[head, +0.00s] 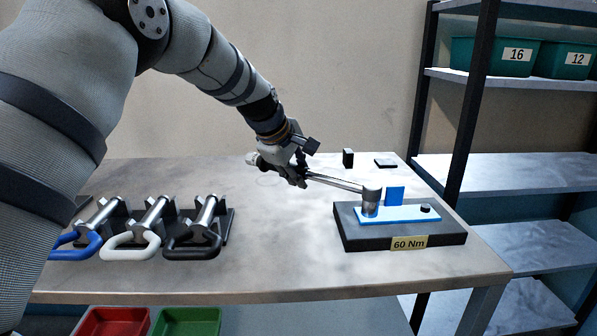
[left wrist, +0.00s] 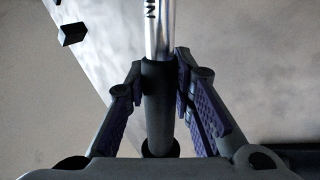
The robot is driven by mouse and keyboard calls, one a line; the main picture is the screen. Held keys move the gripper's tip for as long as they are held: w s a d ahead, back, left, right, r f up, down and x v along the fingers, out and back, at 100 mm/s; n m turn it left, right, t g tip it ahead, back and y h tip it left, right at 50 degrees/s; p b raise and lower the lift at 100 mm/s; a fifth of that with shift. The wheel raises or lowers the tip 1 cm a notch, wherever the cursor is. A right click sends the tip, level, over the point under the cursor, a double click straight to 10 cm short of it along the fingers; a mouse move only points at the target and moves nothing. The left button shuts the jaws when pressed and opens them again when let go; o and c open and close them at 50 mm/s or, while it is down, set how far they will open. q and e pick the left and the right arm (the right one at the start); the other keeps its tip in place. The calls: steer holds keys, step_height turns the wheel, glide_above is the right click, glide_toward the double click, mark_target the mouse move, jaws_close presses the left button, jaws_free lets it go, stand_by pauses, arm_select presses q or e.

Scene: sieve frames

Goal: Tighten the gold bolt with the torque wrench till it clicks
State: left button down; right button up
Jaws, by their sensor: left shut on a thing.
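The torque wrench (head: 334,182) is a silver bar with a dark grip. My left gripper (head: 298,172) is shut on its grip, which also shows between the fingers in the left wrist view (left wrist: 158,105). The wrench's socket head (head: 371,200) stands upright over the left part of a blue plate (head: 408,213) on a dark block (head: 363,238) with a "60 Nm" label (head: 409,243). The gold bolt is not visible; the socket may cover it. My right gripper is not in view.
A rack with blue, white and black-handled tools (head: 207,216) stands at the table's left. A small black box (head: 348,158) and a flat dark piece (head: 386,162) lie at the back. Shelves (head: 515,172) stand right; red (head: 112,321) and green (head: 187,322) bins sit below.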

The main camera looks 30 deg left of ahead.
arm_select(q)
steer(key=shift+s+r+p, duration=0.3)
steer(key=shift+s+r, duration=0.1)
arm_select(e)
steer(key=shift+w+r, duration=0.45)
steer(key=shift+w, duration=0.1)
arm_select(q)
steer(key=shift+f, duration=0.15)
steer(key=shift+n, duration=0.3)
steer(key=shift+r+p, duration=0.3)
steer(key=shift+r, duration=2.25)
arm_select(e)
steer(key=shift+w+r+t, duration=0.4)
